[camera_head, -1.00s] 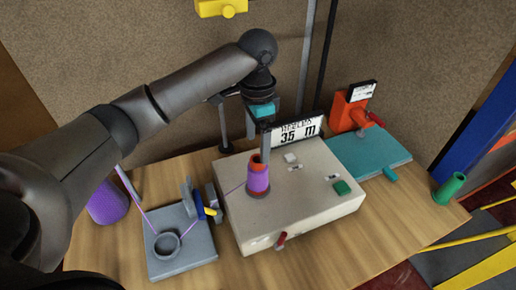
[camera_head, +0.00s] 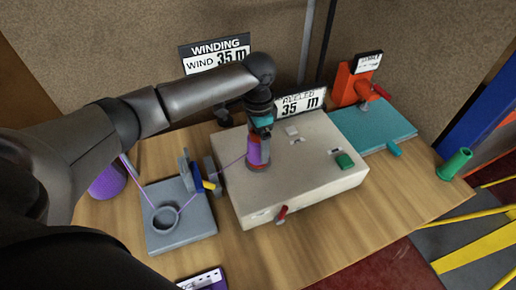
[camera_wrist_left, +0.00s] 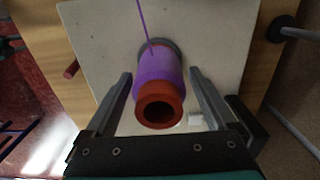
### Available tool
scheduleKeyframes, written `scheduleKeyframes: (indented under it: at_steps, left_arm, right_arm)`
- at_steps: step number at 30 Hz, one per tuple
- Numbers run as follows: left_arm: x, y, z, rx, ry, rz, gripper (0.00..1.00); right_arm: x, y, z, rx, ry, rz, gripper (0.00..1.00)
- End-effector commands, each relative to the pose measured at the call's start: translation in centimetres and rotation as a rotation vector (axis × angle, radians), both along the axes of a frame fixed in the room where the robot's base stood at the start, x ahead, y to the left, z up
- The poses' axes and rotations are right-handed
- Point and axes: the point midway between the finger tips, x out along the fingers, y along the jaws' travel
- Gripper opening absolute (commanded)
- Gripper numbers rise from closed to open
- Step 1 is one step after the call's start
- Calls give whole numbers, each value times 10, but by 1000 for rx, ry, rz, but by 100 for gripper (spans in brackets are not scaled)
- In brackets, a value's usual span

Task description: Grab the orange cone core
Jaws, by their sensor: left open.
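The orange cone core (camera_head: 253,140) stands upright on the cream winding machine (camera_head: 310,180), with purple yarn (camera_head: 258,156) wound around its lower part. In the left wrist view the orange open end of the core (camera_wrist_left: 160,106) faces the camera, and the purple winding (camera_wrist_left: 158,72) lies behind it. My left gripper (camera_wrist_left: 162,88) is open, with one finger on each side of the core; gaps show between the fingers and the core. In the head view my left wrist is right above the core and hides part of it. My right gripper is not in view.
A purple yarn cone (camera_head: 108,180) and a grey guide stand (camera_head: 180,240) are to the left, with a purple strand running to the core. A teal plate (camera_head: 372,128) with an orange device (camera_head: 352,84) and a green cone (camera_head: 454,164) are to the right.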

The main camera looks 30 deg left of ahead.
Motion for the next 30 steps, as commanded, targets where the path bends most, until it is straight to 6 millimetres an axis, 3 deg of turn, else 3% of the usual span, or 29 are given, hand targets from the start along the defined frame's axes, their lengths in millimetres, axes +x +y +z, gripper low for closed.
scheduleKeyframes:
  at_steps: [1,6,14,30]
  left_arm:
    - [-2,0,-12,2,5,0,90]
    - [-1,-1,-30,1,1,1,90]
    - [-1,0,-32,1,0,0,90]
    - [-1,0,-32,1,0,0,31]
  right_arm:
    - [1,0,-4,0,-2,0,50]
    - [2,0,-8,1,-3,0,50]
    - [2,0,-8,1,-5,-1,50]
    - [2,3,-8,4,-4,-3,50]
